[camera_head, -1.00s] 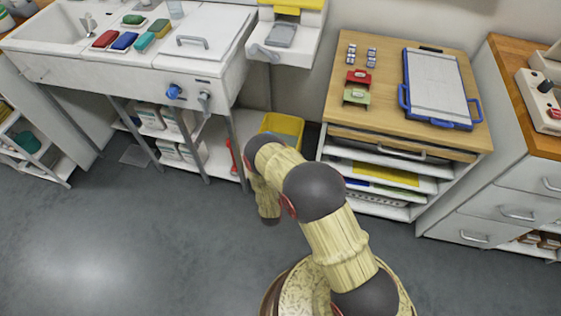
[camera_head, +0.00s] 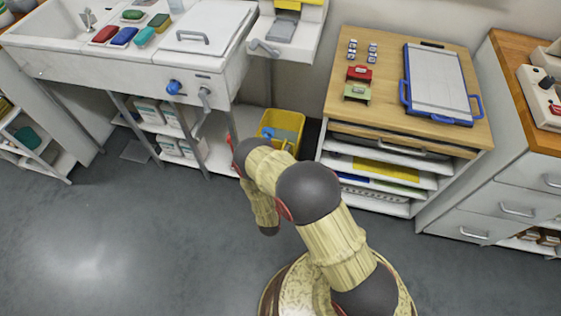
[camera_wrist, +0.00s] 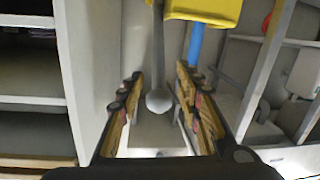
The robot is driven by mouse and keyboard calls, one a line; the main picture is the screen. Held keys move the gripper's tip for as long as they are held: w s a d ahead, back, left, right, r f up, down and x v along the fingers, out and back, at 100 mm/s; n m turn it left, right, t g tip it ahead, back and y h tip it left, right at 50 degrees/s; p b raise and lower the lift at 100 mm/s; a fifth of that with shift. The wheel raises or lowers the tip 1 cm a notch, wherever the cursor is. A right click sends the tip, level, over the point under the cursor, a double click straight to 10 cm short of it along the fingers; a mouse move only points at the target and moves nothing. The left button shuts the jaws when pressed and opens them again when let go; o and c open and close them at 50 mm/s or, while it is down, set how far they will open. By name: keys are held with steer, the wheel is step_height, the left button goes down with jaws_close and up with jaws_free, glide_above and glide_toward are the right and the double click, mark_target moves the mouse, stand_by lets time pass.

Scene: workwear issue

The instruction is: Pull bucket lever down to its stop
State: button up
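In the wrist view, a grey lever (camera_wrist: 158,45) ending in a round grey knob (camera_wrist: 158,101) reaches down the picture from beside the yellow bucket (camera_wrist: 205,10). My gripper (camera_wrist: 159,97) is open, with one finger on each side of the knob and visible gaps between. The depth between knob and fingertips is hard to judge. A blue upright part (camera_wrist: 195,45) shows below the bucket's edge in the picture.
The wooden-topped cabinet (camera_head: 340,115) with open shelves stands close right of the bucket. The sink unit (camera_head: 60,65) and its legged frame stand to the left. A white wall-mounted unit (camera_head: 312,40) hangs above the bucket. Open floor (camera_head: 150,235) lies at the front left.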

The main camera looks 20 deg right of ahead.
steer(key=v, duration=0.7)
steer(key=shift+f, duration=0.1)
stand_by(0.8)
